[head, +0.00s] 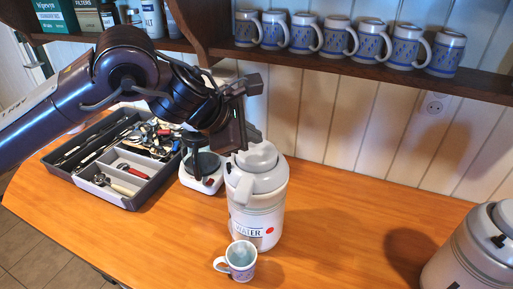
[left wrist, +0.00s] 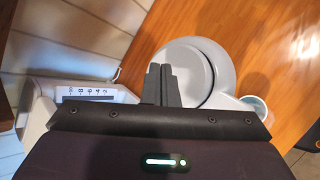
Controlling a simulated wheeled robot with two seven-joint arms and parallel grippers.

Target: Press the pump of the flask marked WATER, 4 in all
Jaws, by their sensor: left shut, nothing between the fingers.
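The flask marked WATER (head: 258,205) stands upright on the wooden counter, pale grey with a round lid and a spout toward the front. Its lid (left wrist: 200,65) also shows in the left wrist view, partly hidden by my fingers. My left gripper (head: 243,143) is shut and empty, with its fingertips at the back left of the lid top. The closed fingers (left wrist: 163,84) overlap the lid's edge in the wrist view; I cannot tell whether they touch it. A patterned mug (head: 239,263) stands in front of the flask, below the spout. My right gripper is not in view.
A second flask (head: 474,252) stands at the right edge. Several mugs line the shelf (head: 400,75) above. The counter between the flasks is clear.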

